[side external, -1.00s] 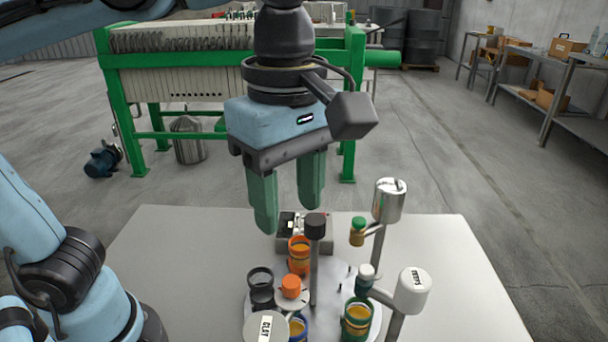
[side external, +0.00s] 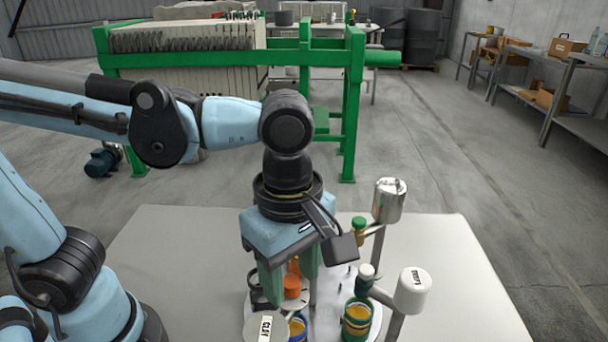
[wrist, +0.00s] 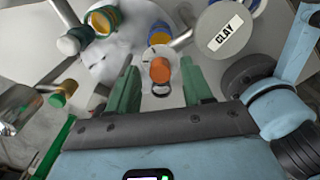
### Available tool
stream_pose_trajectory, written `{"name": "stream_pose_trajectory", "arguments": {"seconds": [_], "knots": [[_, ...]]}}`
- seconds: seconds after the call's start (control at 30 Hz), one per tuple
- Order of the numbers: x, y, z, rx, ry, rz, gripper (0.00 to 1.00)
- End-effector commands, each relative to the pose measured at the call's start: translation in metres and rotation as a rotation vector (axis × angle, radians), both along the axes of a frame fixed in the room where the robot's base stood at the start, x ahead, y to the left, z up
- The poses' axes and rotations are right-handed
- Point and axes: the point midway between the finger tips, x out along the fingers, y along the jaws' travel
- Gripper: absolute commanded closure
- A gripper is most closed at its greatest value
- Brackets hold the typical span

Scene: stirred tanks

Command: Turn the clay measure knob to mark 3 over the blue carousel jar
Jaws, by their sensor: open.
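The clay measure, a grey canister labelled CLAY (side external: 265,328), stands at the front of the table and shows at the upper right of the wrist view (wrist: 222,27). Beside it is an orange knob (side external: 291,288) on a pale round dial; in the wrist view the knob (wrist: 160,70) lies between my fingers. The dial's marks are too small to read. The blue-rimmed jar (side external: 298,326) stands close by on the carousel and shows partly behind the knob (wrist: 159,38). My gripper (wrist: 158,76) is open above the knob, with a gap on both sides.
The white carousel (side external: 325,322) also carries a green-rimmed jar (side external: 357,318). A white labelled canister (side external: 412,291) and a steel canister (side external: 390,200) stand on posts at the right. The table's left part (side external: 180,235) is clear.

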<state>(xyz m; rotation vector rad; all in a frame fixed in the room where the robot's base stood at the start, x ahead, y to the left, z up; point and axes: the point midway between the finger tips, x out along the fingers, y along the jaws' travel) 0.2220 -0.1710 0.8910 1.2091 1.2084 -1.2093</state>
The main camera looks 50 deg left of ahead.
Motion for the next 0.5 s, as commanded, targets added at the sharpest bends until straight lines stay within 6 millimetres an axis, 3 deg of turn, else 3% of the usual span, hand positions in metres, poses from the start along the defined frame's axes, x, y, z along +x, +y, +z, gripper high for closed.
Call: {"name": "stream_pose_trajectory", "arguments": {"seconds": [0.33,0.5], "knots": [[-0.0001,0.0000,-0.0023,0.000,0.000,0.000,0.51],[-0.0001,0.0000,-0.0022,0.000,0.000,0.000,0.77]]}}
